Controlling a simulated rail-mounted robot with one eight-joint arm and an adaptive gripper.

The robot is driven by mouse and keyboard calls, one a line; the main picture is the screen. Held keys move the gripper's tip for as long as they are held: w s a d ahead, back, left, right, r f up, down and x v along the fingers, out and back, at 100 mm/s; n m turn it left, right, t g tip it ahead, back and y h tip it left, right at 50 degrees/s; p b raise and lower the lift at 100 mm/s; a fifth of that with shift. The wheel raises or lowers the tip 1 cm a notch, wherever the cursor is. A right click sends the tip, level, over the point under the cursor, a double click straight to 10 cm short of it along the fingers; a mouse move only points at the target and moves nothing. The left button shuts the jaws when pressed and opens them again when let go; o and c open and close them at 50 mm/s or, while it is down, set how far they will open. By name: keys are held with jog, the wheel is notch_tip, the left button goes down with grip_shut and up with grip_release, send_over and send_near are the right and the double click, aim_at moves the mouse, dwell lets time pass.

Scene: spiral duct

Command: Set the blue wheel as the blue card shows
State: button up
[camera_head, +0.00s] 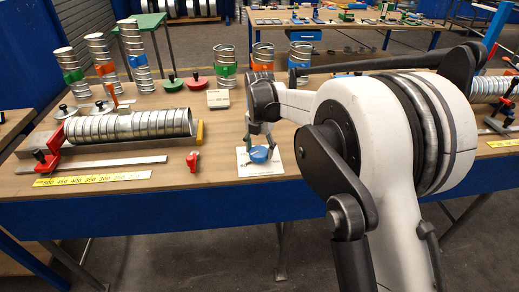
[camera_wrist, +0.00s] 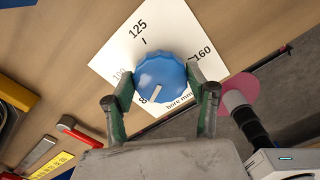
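The blue wheel (camera_wrist: 160,78) is a ridged knob on a white dial plate (camera_wrist: 115,62), with a white pointer line on its top. The plate carries 125, 160, a faint 100, "bore mm" and a partly hidden number beginning with 8. The pointer aims down-left in the wrist view, towards that hidden number. My gripper (camera_wrist: 160,88) has one finger on each side of the wheel, the pads appearing to touch its rim. In the head view the wheel (camera_head: 259,154) sits at the table's front edge, below my gripper (camera_head: 260,138). I cannot pick out a blue card.
A ribbed spiral duct (camera_head: 130,126) lies left on the bench beside a red clamp (camera_head: 46,160) and yellow scale (camera_head: 92,179). A red-handled piece (camera_head: 192,161) lies left of the plate.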

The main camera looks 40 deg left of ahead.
jog(key=shift+c, duration=0.7)
